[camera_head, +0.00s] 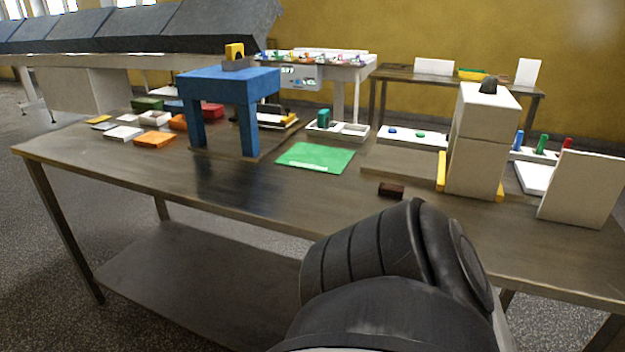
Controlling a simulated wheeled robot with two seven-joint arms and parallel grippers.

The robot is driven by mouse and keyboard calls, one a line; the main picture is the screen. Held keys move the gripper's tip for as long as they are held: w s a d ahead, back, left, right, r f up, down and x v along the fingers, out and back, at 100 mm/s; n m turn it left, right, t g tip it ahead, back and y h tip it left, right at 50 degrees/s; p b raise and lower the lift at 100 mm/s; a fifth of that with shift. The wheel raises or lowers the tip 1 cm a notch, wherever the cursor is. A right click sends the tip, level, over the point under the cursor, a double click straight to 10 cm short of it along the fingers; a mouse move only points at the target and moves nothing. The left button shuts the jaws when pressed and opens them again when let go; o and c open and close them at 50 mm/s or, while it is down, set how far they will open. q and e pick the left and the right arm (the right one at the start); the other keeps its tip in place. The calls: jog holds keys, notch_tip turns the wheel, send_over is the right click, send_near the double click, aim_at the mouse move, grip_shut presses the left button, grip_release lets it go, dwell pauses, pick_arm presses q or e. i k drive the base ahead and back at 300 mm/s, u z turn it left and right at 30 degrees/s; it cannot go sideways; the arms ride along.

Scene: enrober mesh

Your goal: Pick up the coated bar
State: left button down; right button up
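A small dark brown bar (391,190), which looks like the coated bar, lies flat on the metal table (225,195). It is right of the green mat (316,157) and in front of a low grey-brown slab (402,162). A tall beige block-shaped machine (478,155) with yellow parts at its base stands to the bar's right. A black link of one of my arms rises at the bottom centre, just below the bar in the picture. Neither of my grippers is in view, so I cannot see whether they hold anything.
A blue stand (230,87) with a yellow piece on top stands left of the mat. Small coloured trays crowd the table's left end. A white upright panel (582,188) stands at the right. The table's front middle is clear.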

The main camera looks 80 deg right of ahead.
aim_at(391, 189)
jog(key=z, duration=2.4)
